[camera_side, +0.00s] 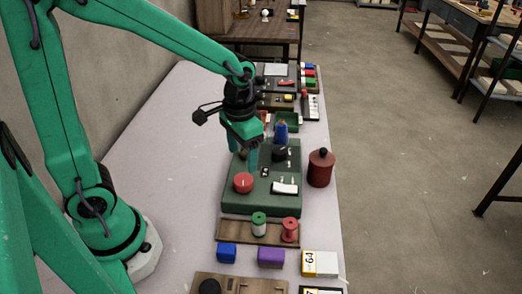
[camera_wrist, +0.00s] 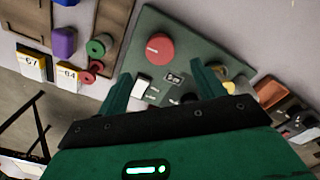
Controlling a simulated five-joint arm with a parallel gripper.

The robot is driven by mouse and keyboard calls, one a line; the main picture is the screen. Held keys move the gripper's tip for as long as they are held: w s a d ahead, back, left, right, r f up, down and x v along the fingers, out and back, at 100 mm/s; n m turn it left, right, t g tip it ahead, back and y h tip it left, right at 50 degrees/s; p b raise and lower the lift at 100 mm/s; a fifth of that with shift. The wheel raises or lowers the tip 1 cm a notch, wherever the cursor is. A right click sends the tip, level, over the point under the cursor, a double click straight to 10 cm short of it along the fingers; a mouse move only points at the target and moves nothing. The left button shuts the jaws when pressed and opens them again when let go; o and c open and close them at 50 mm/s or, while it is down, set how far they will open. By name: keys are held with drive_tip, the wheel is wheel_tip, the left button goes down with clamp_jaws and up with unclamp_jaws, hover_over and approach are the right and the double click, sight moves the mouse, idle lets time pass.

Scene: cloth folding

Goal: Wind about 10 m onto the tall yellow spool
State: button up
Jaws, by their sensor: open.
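The green winding machine (camera_side: 237,203) stands on the table with a red knob (camera_side: 243,183), a small display (camera_side: 265,171), a white switch (camera_side: 285,188) and a dark round part (camera_side: 279,153). It also shows in the wrist view (camera_wrist: 195,50). My gripper (camera_side: 254,160) is open and empty above the machine, behind the red knob; its spread fingers also show in the wrist view (camera_wrist: 162,78). A yellow piece (camera_wrist: 235,88) is partly hidden by a finger there; I cannot tell if it is the tall spool. No whole tall yellow spool is clear.
A rack (camera_side: 232,228) in front holds a green spool (camera_side: 259,222) and a red spool (camera_side: 290,228). A blue block (camera_side: 226,253), purple block (camera_side: 271,257) and yellow-white box (camera_side: 320,263) lie nearer. A red-brown canister (camera_side: 320,170) stands right. The table's left is clear.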

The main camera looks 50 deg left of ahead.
sight(244, 179)
drive_tip(key=shift+f, duration=0.1)
drive_tip(key=shift+f, duration=3.8)
drive_tip(key=c, duration=1)
drive_tip(key=shift+m, duration=0.9)
drive_tip(key=o, duration=1)
